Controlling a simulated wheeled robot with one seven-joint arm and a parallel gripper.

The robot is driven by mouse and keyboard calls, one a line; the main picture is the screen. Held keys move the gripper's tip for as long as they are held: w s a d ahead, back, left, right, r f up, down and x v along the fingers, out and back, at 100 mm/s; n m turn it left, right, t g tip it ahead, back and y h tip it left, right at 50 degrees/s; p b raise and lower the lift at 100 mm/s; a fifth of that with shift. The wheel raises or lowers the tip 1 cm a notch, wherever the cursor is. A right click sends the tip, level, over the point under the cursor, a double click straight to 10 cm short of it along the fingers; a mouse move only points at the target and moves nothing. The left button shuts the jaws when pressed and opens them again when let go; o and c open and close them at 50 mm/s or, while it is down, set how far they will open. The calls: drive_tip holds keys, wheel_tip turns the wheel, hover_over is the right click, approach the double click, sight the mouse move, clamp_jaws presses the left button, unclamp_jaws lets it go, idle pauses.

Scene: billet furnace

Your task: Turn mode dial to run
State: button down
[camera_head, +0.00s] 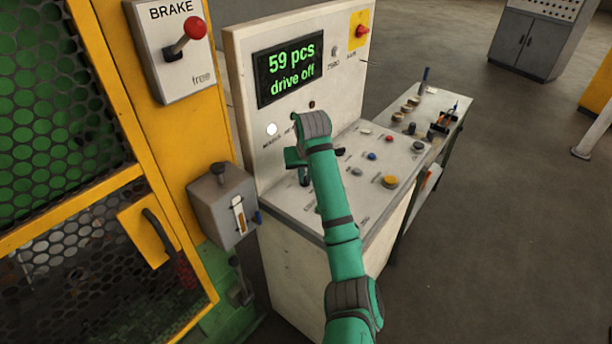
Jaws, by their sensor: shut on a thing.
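The control console (285,205) stands in the middle, with a sloped panel of buttons and knobs and an upright panel behind it. Its display (288,72) reads "59 pcs" and "drive off" in green. My gripper (304,180) is low over the left part of the sloped panel, below a white lamp on the upright panel. It appears shut on the mode dial, which my gripper and arm hide. The dial's pointer and labels cannot be read.
A yellow-framed mesh guard (155,185) and a brake box with a red-knobbed lever (185,45) are on the left. A grey box (222,205) juts out beside the console. A side bench (440,105) with small parts stands right. Open floor lies further right.

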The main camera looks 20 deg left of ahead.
drive_tip(key=shift+m, duration=0.5)
drive_tip(key=c, duration=1.8)
unclamp_jaws()
drive_tip(key=shift+v, duration=5.4)
drive_tip(key=shift+a, duration=0.15)
